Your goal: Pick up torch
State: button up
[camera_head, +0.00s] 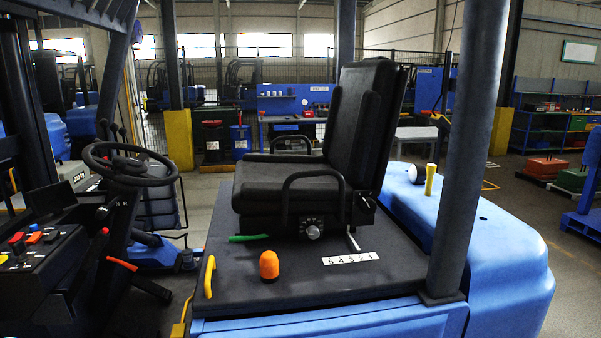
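A small yellow cylinder (430,179) with a slightly wider top stands upright on the blue rear body (490,245) of the forklift, just left of the dark pillar. It looks like the torch, though it is small and I cannot be certain. A rounded object, white with a dark part (415,173), is close to its left. A short orange object (268,265) with a rounded top stands on the dark deck in front of the seat; I cannot tell exactly what it is. My gripper is not in view.
The black seat (310,185) with armrests stands on the dark deck (310,285). A green item (247,237) and a numbered white strip (350,258) lie near it. The dark pillar (468,150) rises at the right. The steering wheel (130,165) and control panel (40,250) are left.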

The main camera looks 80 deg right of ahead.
aim_at(431, 168)
jog(key=u, duration=0.2)
jog(key=k, duration=2.95)
jog(key=z, duration=0.55)
